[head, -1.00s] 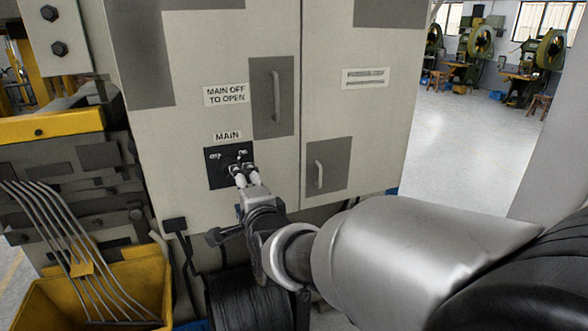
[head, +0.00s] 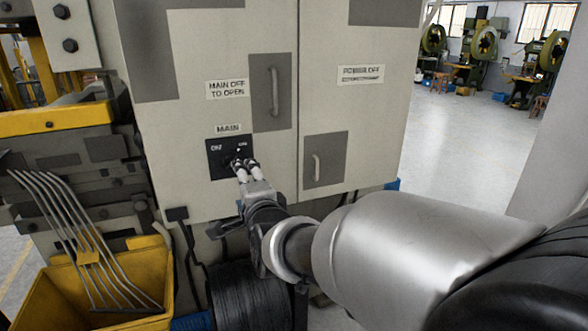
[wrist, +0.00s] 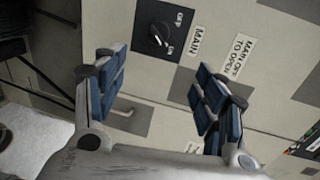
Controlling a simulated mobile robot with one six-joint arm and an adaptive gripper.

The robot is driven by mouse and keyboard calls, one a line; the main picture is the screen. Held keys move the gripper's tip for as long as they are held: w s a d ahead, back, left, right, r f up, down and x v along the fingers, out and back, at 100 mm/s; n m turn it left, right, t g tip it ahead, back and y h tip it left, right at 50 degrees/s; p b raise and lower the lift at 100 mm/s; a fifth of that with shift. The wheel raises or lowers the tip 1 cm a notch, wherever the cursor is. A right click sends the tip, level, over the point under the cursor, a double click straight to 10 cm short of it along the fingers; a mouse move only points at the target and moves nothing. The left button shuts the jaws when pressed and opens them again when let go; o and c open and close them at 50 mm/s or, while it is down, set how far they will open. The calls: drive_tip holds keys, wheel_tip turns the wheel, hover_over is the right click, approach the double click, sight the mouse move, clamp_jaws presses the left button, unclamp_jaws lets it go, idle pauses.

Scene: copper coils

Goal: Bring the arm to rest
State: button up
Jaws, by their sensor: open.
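My gripper (head: 244,169) is in front of the grey cabinet (head: 212,45), just below and in front of the black MAIN switch plate (head: 214,162). In the wrist view my gripper (wrist: 158,88) is open, its two blue-padded fingers wide apart with nothing between them. The wrist view shows the MAIN switch knob (wrist: 156,38) beyond the fingertips, apart from them. The knob's pointer lies toward the ON mark. In the head view the fingers partly cover the plate. My arm reaches in from the lower right.
Two cabinet doors have handles (head: 275,92) and (head: 316,168) right of the switch. A yellow bin (head: 40,300) with bent metal rods stands at lower left. A black coil (head: 250,297) sits below the cabinet. Open floor (head: 470,140) lies to the right, with green machines behind.

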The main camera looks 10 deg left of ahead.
drive_tip(key=shift+b, duration=0.5)
drive_tip(key=s+d+f+n+g+h, duration=0.25)
drive_tip(key=s+d, duration=0.35)
drive_tip(key=d, duration=0.4)
drive_tip(key=s+d+f+n+g+h, duration=0.15)
drive_tip(key=s+d+n, duration=0.35)
drive_tip(key=d, duration=0.5)
drive_tip(key=s+d+f+n+g+h, duration=0.1)
drive_tip(key=s+d+f+n+g, duration=0.1)
drive_tip(key=s+d, duration=0.4)
drive_tip(key=s+d+f+n+g+h, duration=0.2)
drive_tip(key=s+d+f, duration=0.3)
drive_tip(key=s, duration=1)
drive_tip(key=shift+d+n+g+h, duration=0.3)
drive_tip(key=shift+d+n+g, duration=0.2)
drive_tip(key=shift+g, duration=0.2)
